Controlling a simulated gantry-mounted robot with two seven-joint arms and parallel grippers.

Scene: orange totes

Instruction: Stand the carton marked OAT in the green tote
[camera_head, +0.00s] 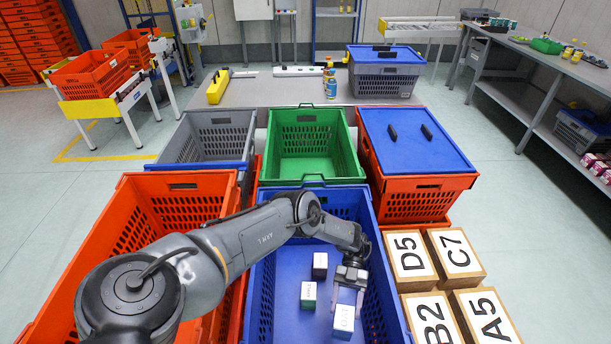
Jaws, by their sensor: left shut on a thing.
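My left gripper (347,298) reaches down into the blue tote (262,300) and is shut on a white carton (343,322). The carton's lettering looks like OAT but is small and hard to read. I cannot tell whether it touches the tote floor. Two other cartons are in the blue tote: a white and green one (308,294) to the left and a dark one with a white top (320,265) behind. The green tote (307,150) is behind the blue tote, open and empty as far as I see. My right gripper is not in view.
A grey tote (215,140) stands left of the green tote. An orange tote with a blue lid (415,140) stands to its right. An orange tote (180,187) is on the left. Marked boxes (410,258) sit at the right. A grey table (290,92) is behind.

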